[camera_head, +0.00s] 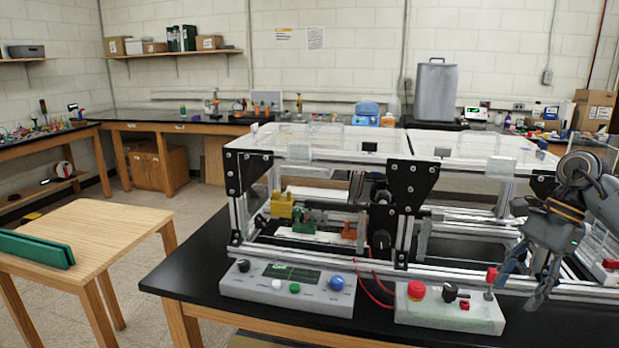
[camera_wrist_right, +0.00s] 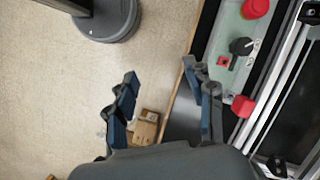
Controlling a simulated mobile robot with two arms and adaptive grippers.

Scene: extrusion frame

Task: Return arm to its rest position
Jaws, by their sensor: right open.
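My right arm comes in at the right edge of the head view. Its dark gripper (camera_head: 522,286) hangs fingers-down in front of the right part of the aluminium extrusion frame (camera_head: 460,268), beside the red-topped lever of a control box (camera_head: 450,313). In the right wrist view, the two blue-grey fingers (camera_wrist_right: 160,72) are spread apart with nothing between them. Beyond them are the floor and the table's edge. The control box (camera_wrist_right: 232,45) with its red buttons and black knob lies to the right of the fingers. My left arm and gripper are not seen.
The black table (camera_head: 190,275) carries the frame and a second control box (camera_head: 287,288) with a screen. A wooden side table (camera_head: 100,225) with a green folded item (camera_head: 35,248) stands at left. A cardboard box (camera_wrist_right: 146,127) is low near the table edge. Floor between tables is open.

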